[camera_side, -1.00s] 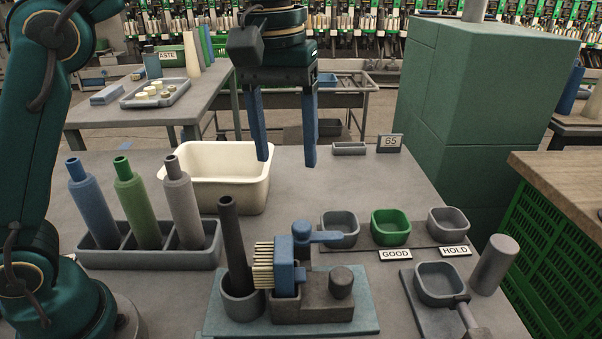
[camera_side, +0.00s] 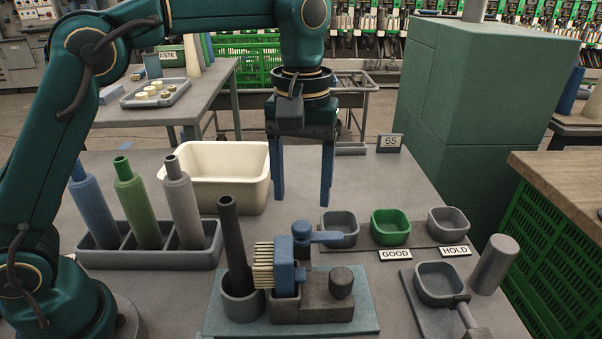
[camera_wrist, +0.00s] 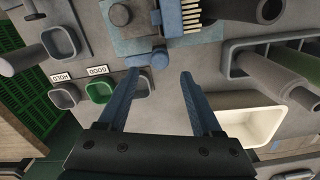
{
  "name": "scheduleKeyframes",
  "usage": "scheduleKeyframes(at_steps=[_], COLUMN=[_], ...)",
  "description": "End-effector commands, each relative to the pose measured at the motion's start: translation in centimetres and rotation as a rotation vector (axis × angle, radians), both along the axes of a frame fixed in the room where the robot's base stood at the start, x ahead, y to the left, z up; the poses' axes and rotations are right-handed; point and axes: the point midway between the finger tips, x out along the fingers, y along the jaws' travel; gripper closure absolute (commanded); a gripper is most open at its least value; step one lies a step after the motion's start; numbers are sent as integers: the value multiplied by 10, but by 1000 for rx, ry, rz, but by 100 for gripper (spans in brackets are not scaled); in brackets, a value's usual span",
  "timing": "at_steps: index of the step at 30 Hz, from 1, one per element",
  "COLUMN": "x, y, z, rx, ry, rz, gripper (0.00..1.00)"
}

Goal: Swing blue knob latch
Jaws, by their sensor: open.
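In the wrist view the latch knob (camera_wrist: 160,60) shows just beyond the fingertips. My gripper (camera_side: 302,203) is open and empty, its two blue fingers pointing down. It hangs above and behind the latch, apart from it. It also shows in the wrist view (camera_wrist: 160,75), with the fingers spread wide.
A dark rod stands in a round cup (camera_side: 241,303) left of the latch. A grey block with a round knob (camera_side: 341,284) is at its right. A cream bin (camera_side: 228,200), a bottle rack (camera_side: 150,258) and small cups, including a green one (camera_side: 390,227), surround the plate.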

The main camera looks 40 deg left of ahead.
Motion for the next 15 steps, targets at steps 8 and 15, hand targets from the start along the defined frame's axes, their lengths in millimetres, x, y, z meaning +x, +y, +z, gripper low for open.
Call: scheduleKeyframes(at_steps=[8,15], x=[0,-1], y=[0,0], z=[-17,-43], rx=[0,1], ry=[1,2], rz=[0,0], gripper=[34,34])
